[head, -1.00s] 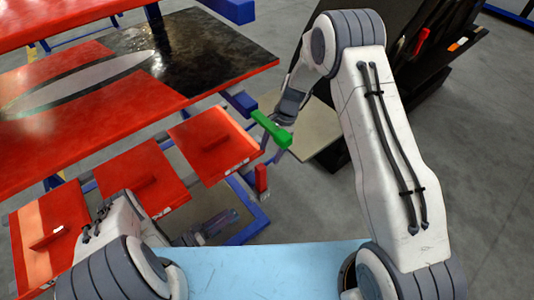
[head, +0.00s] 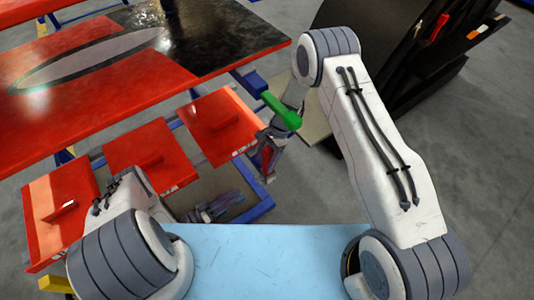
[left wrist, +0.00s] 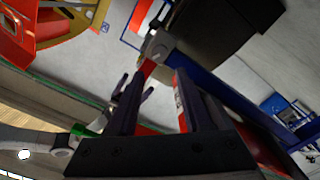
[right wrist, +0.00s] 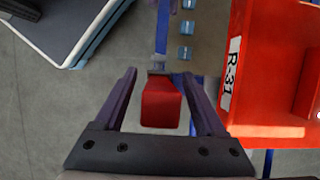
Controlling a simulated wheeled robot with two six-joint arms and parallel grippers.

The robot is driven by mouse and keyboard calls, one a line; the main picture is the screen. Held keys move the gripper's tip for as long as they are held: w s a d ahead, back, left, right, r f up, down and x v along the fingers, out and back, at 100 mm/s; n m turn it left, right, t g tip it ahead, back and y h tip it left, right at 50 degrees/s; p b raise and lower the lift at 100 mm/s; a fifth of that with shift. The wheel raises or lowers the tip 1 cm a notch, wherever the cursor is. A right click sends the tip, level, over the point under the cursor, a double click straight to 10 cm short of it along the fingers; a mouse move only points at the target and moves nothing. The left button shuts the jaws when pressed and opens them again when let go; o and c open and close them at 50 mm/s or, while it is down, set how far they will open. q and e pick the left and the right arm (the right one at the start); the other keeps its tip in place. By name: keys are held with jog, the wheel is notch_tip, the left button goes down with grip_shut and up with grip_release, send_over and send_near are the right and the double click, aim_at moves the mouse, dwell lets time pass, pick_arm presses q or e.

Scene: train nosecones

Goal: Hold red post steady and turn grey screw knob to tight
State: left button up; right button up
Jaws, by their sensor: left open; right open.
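The red post (head: 267,158) stands at the right end of the blue frame, below the green bar. In the right wrist view the red post (right wrist: 161,103) sits between the spread fingers of my right gripper (right wrist: 162,100), with gaps at both sides. My right gripper (head: 270,145) reaches down at the post in the head view. My left gripper (head: 228,207) is open and empty, low and left of the post. In the left wrist view my left gripper (left wrist: 160,95) points toward the red post (left wrist: 147,70) and a grey fitting (left wrist: 158,45). I cannot tell whether this is the screw knob.
The blue frame rail (head: 250,212) runs low near my left gripper. A dark rack (head: 400,70) stands at the back right.

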aim_at(259, 179)
grip_shut()
pick_arm(q)
jog(key=o, duration=0.3)
jog(key=shift+o, duration=0.2)
jog(key=w+d+m, duration=0.6)
jog(key=d+m, duration=0.1)
jog(key=d, duration=0.1)
jog(key=shift+d+m, duration=0.25)
jog(key=shift+m, duration=0.05)
jog(key=shift+f, duration=0.1)
jog(key=shift+c, duration=0.3)
grip_shut()
